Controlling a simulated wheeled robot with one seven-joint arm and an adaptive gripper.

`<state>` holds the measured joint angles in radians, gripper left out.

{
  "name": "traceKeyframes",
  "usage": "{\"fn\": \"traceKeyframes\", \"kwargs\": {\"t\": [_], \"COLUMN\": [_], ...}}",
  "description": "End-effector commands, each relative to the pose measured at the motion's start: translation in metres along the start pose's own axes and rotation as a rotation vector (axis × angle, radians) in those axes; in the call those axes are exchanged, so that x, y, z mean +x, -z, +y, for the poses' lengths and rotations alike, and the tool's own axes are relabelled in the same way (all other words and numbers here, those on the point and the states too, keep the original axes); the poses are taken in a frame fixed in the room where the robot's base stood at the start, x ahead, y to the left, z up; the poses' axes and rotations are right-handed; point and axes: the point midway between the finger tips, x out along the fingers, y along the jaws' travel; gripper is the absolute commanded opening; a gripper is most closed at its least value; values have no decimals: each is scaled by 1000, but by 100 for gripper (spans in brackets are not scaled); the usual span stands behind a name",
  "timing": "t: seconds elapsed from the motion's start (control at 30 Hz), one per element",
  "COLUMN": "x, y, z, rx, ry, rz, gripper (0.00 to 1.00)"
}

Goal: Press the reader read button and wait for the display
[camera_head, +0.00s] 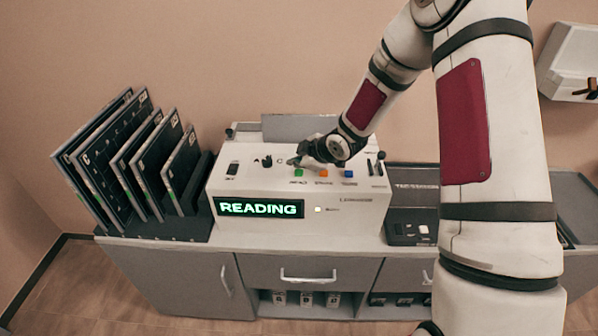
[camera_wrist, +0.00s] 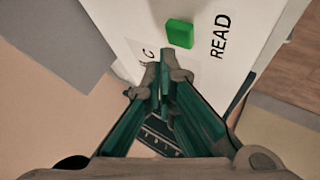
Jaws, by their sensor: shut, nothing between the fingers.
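The white reader (camera_head: 345,214) stands on the cabinet top. Its front display (camera_head: 261,208) is lit and shows "READING" in green letters. A green button (camera_head: 299,172) sits on its sloped top, beside an orange and a blue one. In the wrist view the green button (camera_wrist: 180,33) has the label "READ" printed next to it. My gripper (camera_head: 294,161) is shut and empty, just above the reader's top, close to the green button. In the wrist view the closed fingertips (camera_wrist: 166,68) are just short of the button, and I see a gap between them.
Dark upright panels (camera_head: 128,160) stand in a rack left of the reader. A dark tray (camera_head: 408,226) with small items lies to its right. The cabinet (camera_head: 180,281) below has drawers and open shelves. A white wall box (camera_head: 570,62) hangs at the right.

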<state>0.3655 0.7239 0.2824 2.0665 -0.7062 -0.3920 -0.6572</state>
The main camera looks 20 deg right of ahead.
Motion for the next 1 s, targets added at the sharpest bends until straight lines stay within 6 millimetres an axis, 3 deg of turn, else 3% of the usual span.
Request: {"fn": "traceKeyframes", "kwargs": {"t": [0.17, 0.7, 1.0], "x": [-2, -34, -35], "y": [1, 24, 25], "z": [2, 24, 26], "rx": [0, -1, 0], "ry": [-1, -2, -1], "rz": [1, 1, 0], "gripper": [0, 0, 0]}}
